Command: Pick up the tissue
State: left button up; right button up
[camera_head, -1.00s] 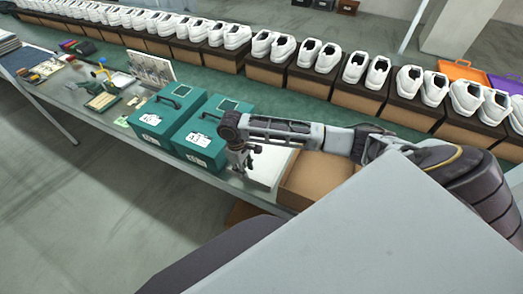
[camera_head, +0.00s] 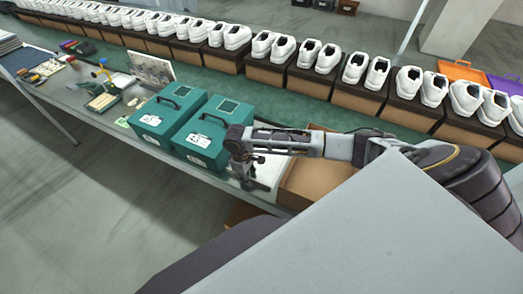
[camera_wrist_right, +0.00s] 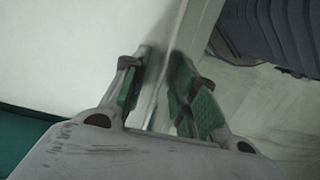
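The tissue, a flat white sheet (camera_head: 273,169), lies on the table between the teal boxes and an open cardboard box. My right arm partly hides it in the head view. In the right wrist view the tissue (camera_wrist_right: 75,50) fills the upper left, with its edge running down between my fingers. My right gripper (camera_head: 252,184) is low over the tissue's near edge. In the wrist view its two fingers (camera_wrist_right: 162,60) stand apart, one on each side of that edge. Contact with the sheet cannot be told. My left gripper is not in view.
Two teal boxes (camera_head: 180,115) with handles stand left of my right gripper. The open cardboard box (camera_head: 312,180) is to the right. Rows of white shoes on boxes (camera_head: 320,55) line the back. Small tools and a picture board (camera_head: 150,68) lie at the left.

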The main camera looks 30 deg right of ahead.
jog(key=shift+c, duration=0.2)
grip_shut()
jog(key=shift+r, duration=0.1)
notch_tip(320, 180, up, 18)
dwell(0.9)
jog(key=shift+p, duration=0.3)
